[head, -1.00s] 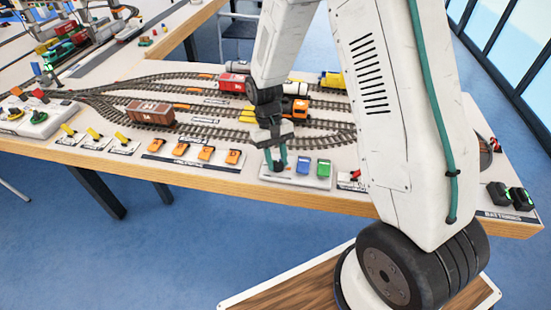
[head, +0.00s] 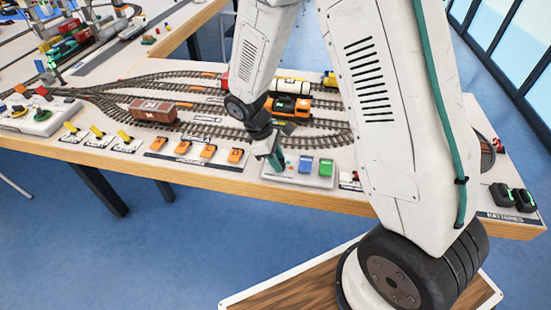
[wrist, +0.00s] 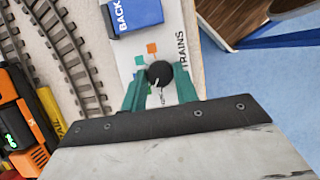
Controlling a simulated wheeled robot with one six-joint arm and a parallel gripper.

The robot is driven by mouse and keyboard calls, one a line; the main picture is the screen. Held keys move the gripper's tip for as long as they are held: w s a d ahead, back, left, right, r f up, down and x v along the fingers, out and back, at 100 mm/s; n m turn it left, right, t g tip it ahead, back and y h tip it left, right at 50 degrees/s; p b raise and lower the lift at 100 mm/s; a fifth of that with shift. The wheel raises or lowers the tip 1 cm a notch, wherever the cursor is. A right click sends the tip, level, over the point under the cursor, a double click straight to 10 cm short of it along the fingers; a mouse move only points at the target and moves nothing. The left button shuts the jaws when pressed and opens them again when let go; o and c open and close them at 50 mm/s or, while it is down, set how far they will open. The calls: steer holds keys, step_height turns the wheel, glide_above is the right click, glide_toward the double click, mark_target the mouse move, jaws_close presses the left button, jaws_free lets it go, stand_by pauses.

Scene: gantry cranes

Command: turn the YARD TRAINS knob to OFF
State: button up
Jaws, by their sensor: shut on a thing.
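The YARD TRAINS knob (wrist: 160,73) is black and round, with a small white mark on its side toward my gripper in the wrist view. It stands on a white panel (wrist: 170,22), where part of the label, "TRAINS", is readable. My gripper (wrist: 159,84) has its two green fingers on either side of the knob, shut on it. In the head view my gripper (head: 275,159) is at the left end of the panel (head: 315,182) and hides the knob.
A blue button (head: 305,165) marked BACK and a green button (head: 326,168) stand right of the knob. An orange locomotive (head: 290,105) is on the track behind. The table's front edge is close.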

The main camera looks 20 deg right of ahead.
steer(key=n+t, duration=0.1)
steer(key=n, duration=0.3)
steer(key=shift+h, duration=0.3)
steer(key=shift+t, duration=0.3)
steer(key=o, duration=1)
steer(key=shift+c, duration=0.2)
steer(key=shift+r, duration=0.1)
steer(key=v, duration=0.7)
steer(key=shift+a+r, duration=0.2)
steer(key=shift+r, duration=0.1)
